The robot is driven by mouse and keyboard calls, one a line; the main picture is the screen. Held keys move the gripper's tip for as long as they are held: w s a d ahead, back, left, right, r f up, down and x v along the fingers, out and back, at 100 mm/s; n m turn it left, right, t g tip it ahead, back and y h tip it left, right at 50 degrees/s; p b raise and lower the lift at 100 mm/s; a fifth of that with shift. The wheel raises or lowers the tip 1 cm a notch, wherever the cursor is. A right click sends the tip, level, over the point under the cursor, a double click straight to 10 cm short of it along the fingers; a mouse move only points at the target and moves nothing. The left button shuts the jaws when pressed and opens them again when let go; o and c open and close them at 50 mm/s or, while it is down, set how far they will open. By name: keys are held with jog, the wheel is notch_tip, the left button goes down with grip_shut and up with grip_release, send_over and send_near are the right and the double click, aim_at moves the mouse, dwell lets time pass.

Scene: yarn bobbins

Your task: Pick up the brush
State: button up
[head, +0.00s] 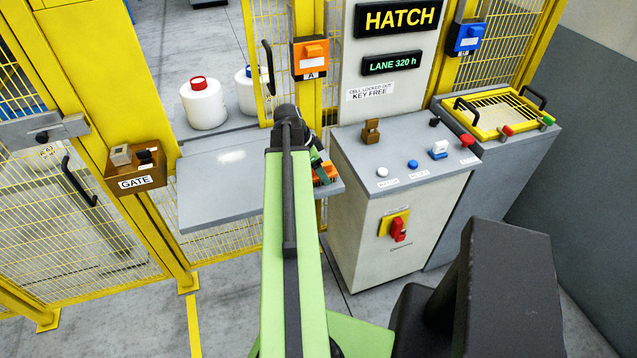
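My green arm reaches forward to the grey hatch shelf (215,190). My gripper (318,160) is at the shelf's right end, mostly hidden behind the arm, and its fingers cannot be made out. A small orange object (325,174) with dark parts lies at that end of the shelf, right by the gripper. It may be the brush, but it is partly hidden and too small to be sure. I cannot tell whether the gripper touches it.
Two white bobbins, one red-topped (203,105) and one blue-topped (247,92), stand behind the shelf. A control console (395,185) is to the right, with a yellow-framed tray (490,112) beyond. A yellow fence and a gate box (137,168) are left. The shelf's middle is clear.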

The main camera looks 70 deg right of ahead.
jog(key=shift+b+x, duration=0.45)
jog(key=shift+x, duration=0.7)
jog(key=shift+r, duration=0.1)
grip_shut()
